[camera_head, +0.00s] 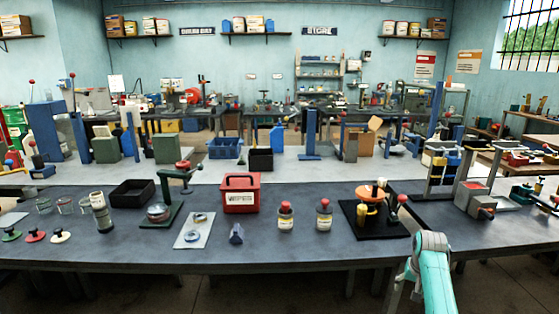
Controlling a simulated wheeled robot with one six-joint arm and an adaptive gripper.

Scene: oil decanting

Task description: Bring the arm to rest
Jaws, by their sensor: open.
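My arm shows at the lower right as a teal link with a pale grey joint at its upper end, in front of the near edge of the dark workbench (270,245). I cannot make out my gripper in this view. No object can be seen held. Two small bottles with red caps stand upright on the bench, a left one (286,217) and a right one (324,216). A red box with a handle (240,195) stands left of them. An orange and yellow device (371,205) stands on a black tray (349,224) at the right.
A green press (182,205), an empty black tray (132,193), a light plate (190,237) and a grey wedge (236,234) are on the left half. A grey and red machine (470,197) stands to the right of my arm. The bench's front strip is mostly clear.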

